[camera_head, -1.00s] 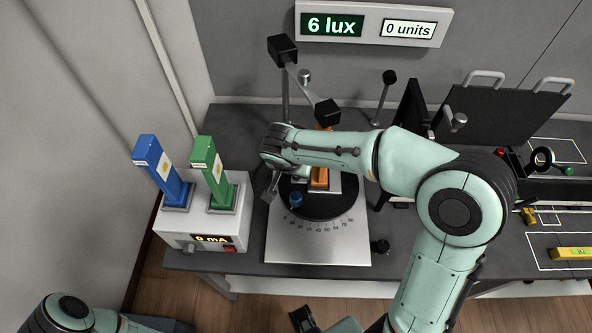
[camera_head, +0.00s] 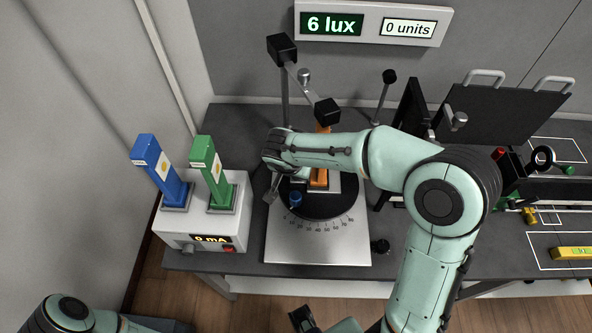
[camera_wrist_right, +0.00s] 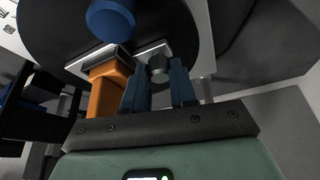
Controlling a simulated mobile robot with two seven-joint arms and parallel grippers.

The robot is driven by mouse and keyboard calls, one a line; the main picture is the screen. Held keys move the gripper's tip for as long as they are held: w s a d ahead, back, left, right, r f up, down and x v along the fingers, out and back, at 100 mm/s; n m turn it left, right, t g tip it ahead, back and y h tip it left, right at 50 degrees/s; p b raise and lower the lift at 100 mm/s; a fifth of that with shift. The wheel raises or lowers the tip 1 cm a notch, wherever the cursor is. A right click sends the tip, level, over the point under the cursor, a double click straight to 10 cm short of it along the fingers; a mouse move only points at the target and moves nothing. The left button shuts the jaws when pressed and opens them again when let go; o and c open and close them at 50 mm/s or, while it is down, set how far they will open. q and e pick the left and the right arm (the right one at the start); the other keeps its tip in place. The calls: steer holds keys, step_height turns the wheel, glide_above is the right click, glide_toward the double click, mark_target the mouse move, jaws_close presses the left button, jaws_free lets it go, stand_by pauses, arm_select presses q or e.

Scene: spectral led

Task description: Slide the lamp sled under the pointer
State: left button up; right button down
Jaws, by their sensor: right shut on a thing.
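The lamp sled looks to be the orange piece (camera_head: 319,179) on a pale plate over the black turntable (camera_head: 335,204). My right arm hides much of it in the head view. In the right wrist view an orange post (camera_wrist_right: 105,88) stands beside a small grey knob (camera_wrist_right: 158,68) on the plate edge. My right gripper (camera_wrist_right: 161,82) has its two dark blue fingers on either side of this knob and is shut on it. I cannot tell which part is the pointer. A dark part at the bottom edge may be my left gripper (camera_head: 304,318), mostly cut off.
A blue knob (camera_head: 295,199) sits on the turntable. A white box (camera_head: 203,225) with blue and green posts stands at left and reads 0 mA. A wall display (camera_head: 373,22) reads 6 lux and 0 units. A black hinged panel (camera_head: 495,120) stands at right. An overhead bar (camera_head: 305,80) crosses above.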

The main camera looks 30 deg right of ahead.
steer(key=shift+w+a+b, duration=0.3)
steer(key=shift+a+b, duration=0.2)
steer(key=shift+a, duration=0.15)
steer(key=shift+w, duration=0.1)
steer(key=c, duration=1.2)
jaws_free()
steer(key=v, duration=1.3)
steer(key=shift+a+r+p, duration=0.1)
steer(key=shift+r+p, duration=0.1)
steer(key=shift+p, duration=0.15)
